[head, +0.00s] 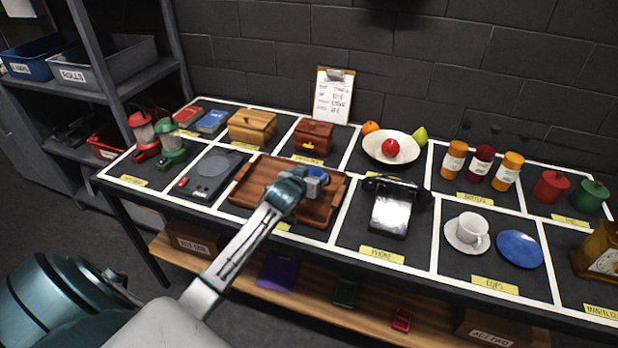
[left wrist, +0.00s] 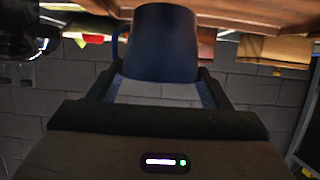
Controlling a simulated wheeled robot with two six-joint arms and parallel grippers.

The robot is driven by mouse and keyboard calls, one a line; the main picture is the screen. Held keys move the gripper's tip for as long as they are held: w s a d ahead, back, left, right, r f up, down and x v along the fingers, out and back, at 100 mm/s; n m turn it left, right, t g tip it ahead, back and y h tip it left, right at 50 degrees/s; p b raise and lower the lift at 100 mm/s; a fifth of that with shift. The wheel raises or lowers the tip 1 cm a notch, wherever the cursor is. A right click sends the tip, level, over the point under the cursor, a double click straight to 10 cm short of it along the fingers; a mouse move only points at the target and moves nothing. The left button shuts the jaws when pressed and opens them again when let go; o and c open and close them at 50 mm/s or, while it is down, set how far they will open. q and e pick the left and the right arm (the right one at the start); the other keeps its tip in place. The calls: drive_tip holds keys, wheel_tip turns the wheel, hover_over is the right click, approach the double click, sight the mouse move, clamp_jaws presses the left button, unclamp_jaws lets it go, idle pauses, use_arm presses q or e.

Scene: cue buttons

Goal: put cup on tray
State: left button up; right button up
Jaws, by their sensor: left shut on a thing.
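My left gripper (head: 308,180) is shut on a blue cup (head: 318,174), over the wooden tray (head: 252,190). My arm and gripper hide part of the cup and the tray's middle. In the left wrist view the dark blue cup (left wrist: 166,45) sits between the two fingers, and the picture is upside down with brown wood (left wrist: 235,12) along its top. I cannot tell whether the cup's base touches the tray. A white cup (head: 475,232) stands on a white saucer at the right, beside an empty blue saucer (head: 519,249). My right gripper is not in view.
A black phone (head: 397,205) stands right of the tray and a dark flat device (head: 213,174) left of it. Wooden boxes (head: 252,127) and a fruit bowl (head: 391,147) are behind. Bottles (head: 481,162) stand farther right. White lines divide the table.

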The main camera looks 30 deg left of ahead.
use_arm(q)
drive_tip(key=shift+w+a+f, duration=0.1)
drive_tip(key=shift+w+a, duration=0.3)
drive_tip(key=shift+w, duration=0.35)
wheel_tip(320, 180, down, 3)
drive_tip(key=shift+r+p, duration=0.1)
drive_tip(key=shift+p, duration=0.6)
drive_tip(key=shift+f, duration=0.3)
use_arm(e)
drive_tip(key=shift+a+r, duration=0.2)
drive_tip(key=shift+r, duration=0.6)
use_arm(q)
drive_tip(key=shift+f, duration=0.1)
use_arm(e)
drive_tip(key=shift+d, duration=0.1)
use_arm(q)
drive_tip(key=shift+f, duration=0.1)
drive_tip(key=o, duration=1)
drive_tip(key=shift+o, duration=0.2)
